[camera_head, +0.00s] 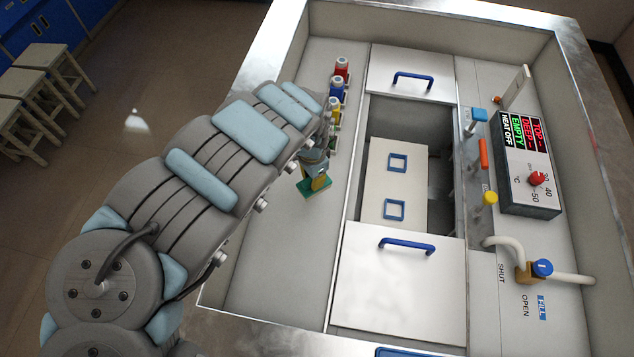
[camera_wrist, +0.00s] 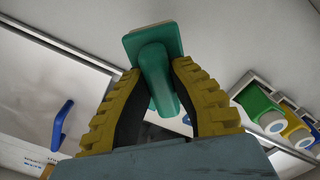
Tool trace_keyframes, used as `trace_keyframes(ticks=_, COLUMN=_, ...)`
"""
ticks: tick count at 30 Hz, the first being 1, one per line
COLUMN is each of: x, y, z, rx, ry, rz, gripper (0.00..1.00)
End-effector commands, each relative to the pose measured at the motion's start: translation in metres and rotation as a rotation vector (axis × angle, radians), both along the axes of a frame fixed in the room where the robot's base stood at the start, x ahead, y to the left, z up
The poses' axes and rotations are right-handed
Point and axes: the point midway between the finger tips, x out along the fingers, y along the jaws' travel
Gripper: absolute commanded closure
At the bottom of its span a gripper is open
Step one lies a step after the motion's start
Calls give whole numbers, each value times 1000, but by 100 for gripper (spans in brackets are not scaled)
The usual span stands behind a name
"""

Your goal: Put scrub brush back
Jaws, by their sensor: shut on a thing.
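The scrub brush (camera_head: 316,187) has a green block and shows just below my gripper (camera_head: 315,168), over the pale left shelf of the metal basin. In the wrist view the scrub brush (camera_wrist: 154,42) shows its green block and a green handle. My gripper (camera_wrist: 156,85) is shut on that handle, with a yellow ribbed finger on each side. I cannot tell from these views whether the brush touches the shelf.
Several coloured bottles (camera_head: 337,90) stand in a row just beyond my gripper. An open well with a white panel (camera_head: 396,177) lies to the right, between lids with blue handles. A control box (camera_head: 527,165) and a valve (camera_head: 541,267) are farther right. The near left shelf (camera_head: 285,255) is clear.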

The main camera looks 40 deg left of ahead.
Motion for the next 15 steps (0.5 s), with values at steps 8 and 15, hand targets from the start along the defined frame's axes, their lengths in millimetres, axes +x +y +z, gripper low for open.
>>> trace_keyframes(ticks=8, x=13, y=7, z=-11, rx=2, ry=-1, rz=0, gripper=100)
trace_keyframes(ticks=15, x=24, y=13, z=-29, rx=0, ry=0, rz=1, gripper=100)
